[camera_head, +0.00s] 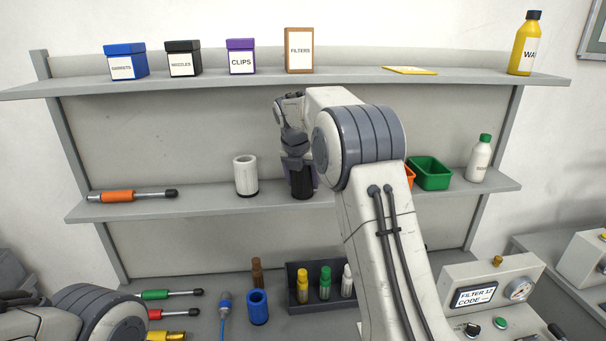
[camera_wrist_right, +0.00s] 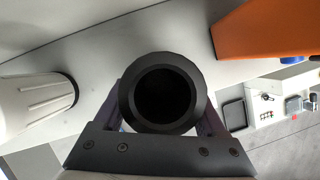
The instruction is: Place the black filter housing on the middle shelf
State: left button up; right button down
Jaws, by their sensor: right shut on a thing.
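The black filter housing (camera_head: 302,187) is upright at the middle shelf (camera_head: 215,201) in the head view, right of a white ribbed cylinder. In the right wrist view the housing (camera_wrist_right: 161,97) shows end-on as a dark round ring with a hollow centre. My right gripper (camera_head: 298,166) is shut on the housing, its fingers on either side. Whether the housing's base touches the shelf cannot be told. At the left edge of the head view, dark parts of my left arm show; its fingertips cannot be made out.
The white cylinder (camera_head: 246,175) stands left of the housing. An orange bin (camera_head: 410,176), a green bin (camera_head: 431,173) and a white bottle (camera_head: 479,158) are to the right. An orange-handled tool (camera_head: 118,196) lies far left. Labelled boxes stand on the top shelf (camera_head: 350,77).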

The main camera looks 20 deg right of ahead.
dwell(0.3)
grip_release()
jog(key=shift+f, duration=0.15)
jog(key=shift+r, duration=0.2)
jog(key=shift+s+a+r+b, duration=0.4)
jog(key=shift+s+a+b, duration=0.15)
jog(key=shift+b, duration=0.4)
jog(key=s+a+b, duration=0.4)
jog(key=s+a, duration=0.2)
jog(key=s, duration=0.2)
jog(key=shift+s+a+r, duration=0.15)
jog(key=shift+s+a, duration=0.2)
